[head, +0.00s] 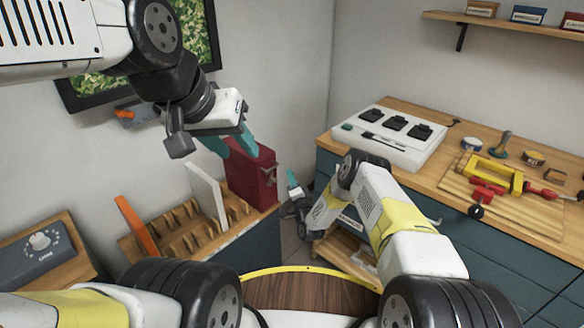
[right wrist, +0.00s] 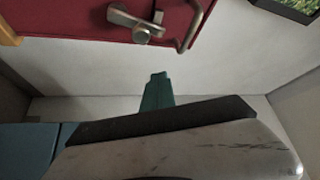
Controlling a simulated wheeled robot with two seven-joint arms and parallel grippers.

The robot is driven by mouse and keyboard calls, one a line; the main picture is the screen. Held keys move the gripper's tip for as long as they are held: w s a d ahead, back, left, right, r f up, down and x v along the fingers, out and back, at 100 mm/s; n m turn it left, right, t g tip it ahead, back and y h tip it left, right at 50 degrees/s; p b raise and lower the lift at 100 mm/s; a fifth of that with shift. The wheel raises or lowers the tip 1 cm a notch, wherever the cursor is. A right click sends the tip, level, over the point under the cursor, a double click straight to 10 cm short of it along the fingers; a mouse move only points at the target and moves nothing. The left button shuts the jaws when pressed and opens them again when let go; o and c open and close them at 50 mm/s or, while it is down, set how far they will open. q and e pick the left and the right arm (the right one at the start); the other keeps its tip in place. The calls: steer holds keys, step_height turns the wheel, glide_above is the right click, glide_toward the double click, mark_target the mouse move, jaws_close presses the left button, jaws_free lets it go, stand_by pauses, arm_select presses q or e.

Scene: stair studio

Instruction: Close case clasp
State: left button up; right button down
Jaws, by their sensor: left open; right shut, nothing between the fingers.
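The red case (head: 248,178) stands upright at the right end of the wooden rack's cabinet. A grey metal clasp (head: 268,174) shows on its right face. In the right wrist view, the clasp (right wrist: 137,24) and a bent metal handle (right wrist: 190,28) are at the top, on the red face. My left gripper (head: 232,146) is open, its teal fingers at the top of the case; whether they touch it is unclear. My right gripper (head: 292,180) is shut and empty, to the right of the case. Its teal fingertips (right wrist: 156,90) appear below the clasp, apart from it.
The slotted wooden rack (head: 170,238) holds an orange panel (head: 136,228) and a white panel (head: 207,195), left of the case. A workbench (head: 450,140) with a white device (head: 390,135) and tools is at the right. A gap separates the cabinet and workbench.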

arm_select(q)
steer(key=shift+w+a, duration=0.1)
steer(key=shift+a, duration=0.2)
arm_select(e)
steer(key=v, duration=0.8)
steer(key=shift+f, duration=0.45)
